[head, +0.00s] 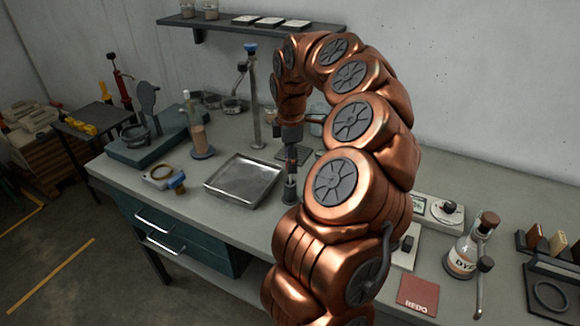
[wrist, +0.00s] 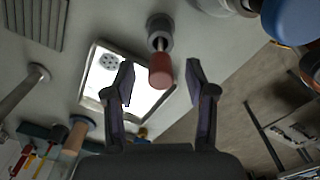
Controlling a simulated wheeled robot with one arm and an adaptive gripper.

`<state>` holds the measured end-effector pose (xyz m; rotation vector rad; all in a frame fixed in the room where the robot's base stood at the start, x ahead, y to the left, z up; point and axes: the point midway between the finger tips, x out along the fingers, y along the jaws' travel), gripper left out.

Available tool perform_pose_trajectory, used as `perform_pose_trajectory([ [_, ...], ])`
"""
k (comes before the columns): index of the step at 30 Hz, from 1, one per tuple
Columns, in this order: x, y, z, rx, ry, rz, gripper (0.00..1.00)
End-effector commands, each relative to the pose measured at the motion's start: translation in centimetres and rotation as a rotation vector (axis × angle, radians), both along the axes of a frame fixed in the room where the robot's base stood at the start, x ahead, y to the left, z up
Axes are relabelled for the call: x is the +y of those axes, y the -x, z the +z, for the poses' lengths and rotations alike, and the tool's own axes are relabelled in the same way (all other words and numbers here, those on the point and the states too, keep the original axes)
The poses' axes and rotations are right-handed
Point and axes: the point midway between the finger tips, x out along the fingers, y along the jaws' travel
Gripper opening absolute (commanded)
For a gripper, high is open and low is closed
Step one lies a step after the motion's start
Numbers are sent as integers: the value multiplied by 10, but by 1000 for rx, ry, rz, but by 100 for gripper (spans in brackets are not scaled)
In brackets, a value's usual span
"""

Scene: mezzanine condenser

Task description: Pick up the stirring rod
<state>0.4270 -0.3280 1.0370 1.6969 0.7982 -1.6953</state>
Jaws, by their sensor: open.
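The stirring rod appears to be the thin upright piece with a red grip (wrist: 160,70) in the wrist view. Its shaft runs into a round grey holder (wrist: 159,32). My gripper (wrist: 160,82) is open, with one finger on each side of the red grip and visible gaps on both sides. In the head view my gripper (head: 291,150) points down above the holder (head: 290,189), which stands on the bench right of the metal tray. The rod is mostly hidden by my gripper there.
The shallow metal tray (head: 243,182) lies close left of the holder. A tall metal stand (head: 254,110) is behind. A flask (head: 200,140) stands further left. A dye bottle (head: 462,256) and red card (head: 418,293) are at right. A wall shelf (head: 255,28) hangs above.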

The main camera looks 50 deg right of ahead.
Motion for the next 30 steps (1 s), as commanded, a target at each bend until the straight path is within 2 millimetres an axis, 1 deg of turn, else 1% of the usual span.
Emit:
perform_pose_trajectory([
  [4,1,1,-11,3,-4,1,56],
  [11,1,1,-12,2,-3,1,55],
  [26,1,1,-12,1,-2,0,2],
  [30,1,0,-12,1,-2,1,2],
])
